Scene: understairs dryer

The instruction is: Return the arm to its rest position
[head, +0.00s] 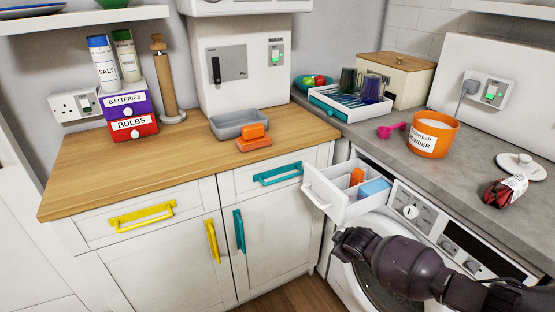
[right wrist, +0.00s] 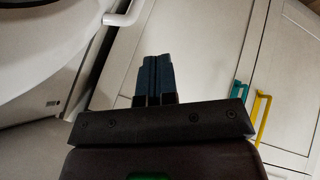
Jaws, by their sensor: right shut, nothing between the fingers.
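My right arm (head: 400,268) comes in from the lower right in the head view, in front of the washing machine or dryer (head: 375,290) and its round door. In the right wrist view my right gripper (right wrist: 153,75) is shut, with its two dark fingers together and nothing between them. The fingers point toward the white cabinet fronts and are apart from them. In the head view the fingers cannot be made out clearly. My left gripper is not in view.
The machine's detergent drawer (head: 325,197) is pulled out just above my right arm, with an orange piece (head: 356,177) and a blue block (head: 374,189) in it. Cabinet doors with teal (head: 239,231) and yellow (head: 212,241) handles stand to the left. The floor (head: 295,297) shows below.

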